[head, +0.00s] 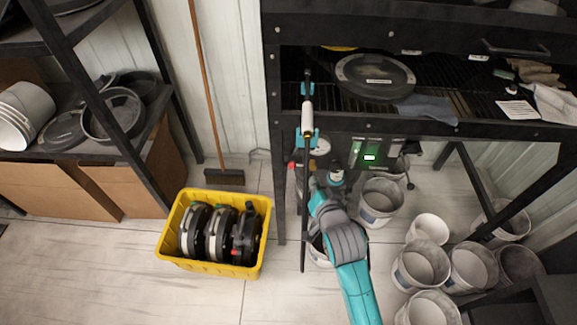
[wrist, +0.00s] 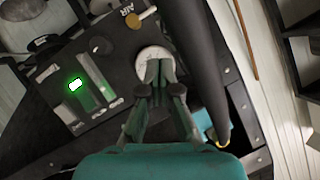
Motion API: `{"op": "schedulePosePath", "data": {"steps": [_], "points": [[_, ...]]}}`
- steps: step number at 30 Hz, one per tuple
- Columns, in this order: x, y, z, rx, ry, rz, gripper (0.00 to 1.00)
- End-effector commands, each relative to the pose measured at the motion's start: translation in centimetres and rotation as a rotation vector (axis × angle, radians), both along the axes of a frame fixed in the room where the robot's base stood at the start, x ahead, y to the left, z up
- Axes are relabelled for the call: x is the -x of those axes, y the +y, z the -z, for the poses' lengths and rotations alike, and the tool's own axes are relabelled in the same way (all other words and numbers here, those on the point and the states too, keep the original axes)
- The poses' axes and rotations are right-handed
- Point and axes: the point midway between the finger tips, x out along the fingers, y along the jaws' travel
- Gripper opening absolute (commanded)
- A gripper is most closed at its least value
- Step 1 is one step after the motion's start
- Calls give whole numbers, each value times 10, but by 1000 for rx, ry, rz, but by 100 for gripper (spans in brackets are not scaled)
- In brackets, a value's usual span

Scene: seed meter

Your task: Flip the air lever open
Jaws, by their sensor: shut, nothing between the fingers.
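The air lever (wrist: 148,13) shows at the top of the wrist view as a short pale handle beside a round brass fitting (wrist: 133,21), next to the printed word AIR on the dark control panel (wrist: 48,78). My gripper (wrist: 160,82) is shut and empty. Its fingertips are in front of the white round gauge (wrist: 153,57), below the lever in the wrist view and apart from it. I cannot tell whether they touch the gauge. In the head view my gripper is near the panel under the bench, and I cannot make out the lever there.
A thick black tube (wrist: 197,45) runs close to the right of my gripper, with a teal clamp (wrist: 213,126). A lit green display (head: 370,157) is on the panel. Several white buckets (head: 423,265) stand right of my arm. A yellow crate (head: 213,267) sits on the floor at left.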

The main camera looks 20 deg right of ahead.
Motion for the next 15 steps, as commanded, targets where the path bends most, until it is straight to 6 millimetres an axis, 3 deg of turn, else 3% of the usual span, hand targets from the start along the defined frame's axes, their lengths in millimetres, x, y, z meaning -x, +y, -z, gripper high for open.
{"op": "schedulePosePath", "data": {"steps": [4, 15], "points": [[-10, 0, -6, -14, 2, 9, 0], [-11, 0, -7, -15, 2, 10, 0]]}}
